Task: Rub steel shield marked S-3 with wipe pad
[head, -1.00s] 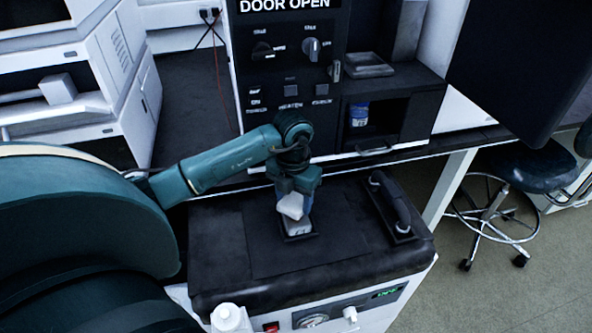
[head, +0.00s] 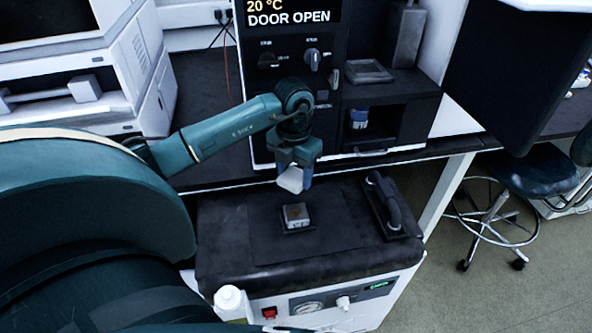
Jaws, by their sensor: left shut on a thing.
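My left gripper (head: 295,178) is shut on a white wipe pad (head: 290,180). It holds the pad in the air, above and slightly behind a small steel block, which looks like the shield (head: 296,215). A gap shows between the pad and the shield. The shield sits in a dark square holder on the black top of a cart-like unit. Its top shows a brownish patch; no S-3 marking can be read at this size. My right gripper is not in view.
A black handle (head: 390,205) stands on the right of the dark cart top (head: 225,235). A white bottle (head: 229,300) is at the front left. Behind stands an instrument panel (head: 290,55) reading DOOR OPEN, with a blue-labelled container (head: 359,118) in its niche. A stool (head: 530,175) is at right.

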